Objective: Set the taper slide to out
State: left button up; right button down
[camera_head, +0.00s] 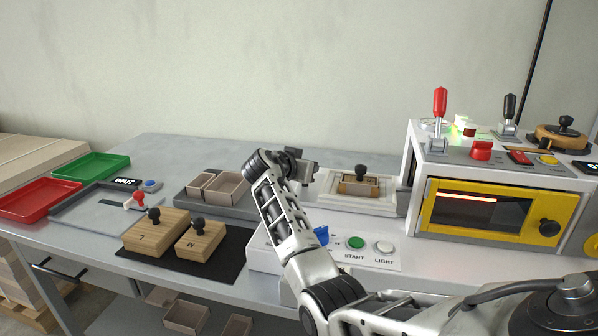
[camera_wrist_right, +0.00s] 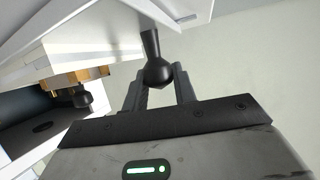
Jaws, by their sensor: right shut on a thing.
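My right gripper (camera_wrist_right: 160,77) is shut on a black ball knob (camera_wrist_right: 158,70) on a short dark stem. The stem meets the underside of a white panel (camera_wrist_right: 205,10) in the wrist view; I take this knob to be the taper slide's handle. In the head view my right arm reaches over the bench to the white fixture (camera_head: 335,203), and the gripper (camera_head: 306,170) is at its left end. The held knob is hidden there. A wooden block with a black knob (camera_head: 360,174) sits in the fixture. The slide's setting cannot be read. My left gripper is not in view.
A white control box (camera_head: 380,262) with a green START button and a LIGHT button stands in front. A yellow-fronted machine (camera_head: 435,215) is at right. Grey boxes (camera_head: 225,190), wooden blocks L and M (camera_head: 155,232), and red and green trays (camera_head: 40,200) lie left.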

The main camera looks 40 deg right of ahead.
jog(key=shift+a, duration=0.1)
jog(key=c, duration=1.1)
grip_release()
jog(key=shift+w, duration=0.1)
jog(key=shift+b+v, duration=0.3)
jog(key=shift+v, duration=7.7)
jog(key=shift+r, duration=0.1)
